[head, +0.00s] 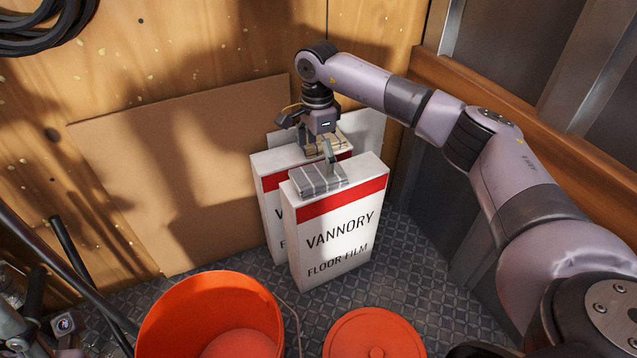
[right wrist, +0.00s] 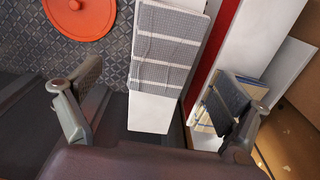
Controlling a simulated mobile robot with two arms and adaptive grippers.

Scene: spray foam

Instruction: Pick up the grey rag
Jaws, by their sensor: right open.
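The grey rag (head: 318,180) has pale stripes and lies folded on the top of the front white box (head: 338,235) marked VANNORY FLOOR FILM. In the right wrist view the rag (right wrist: 168,50) lies flat along the box top, between the two fingers in the picture. My right gripper (head: 316,145) is open and empty above the boxes. One finger hangs close to the rag's far edge in the head view; I cannot tell whether it touches. The open fingers also show in the right wrist view (right wrist: 160,88).
A second white box (head: 272,215) stands close behind, with a beige striped cloth (head: 322,143) on top. An orange bucket (head: 163,310) and an orange lid (head: 373,326) are in front. Cardboard (head: 185,180) leans on the wooden wall. Dark poles (head: 75,260) stand at left.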

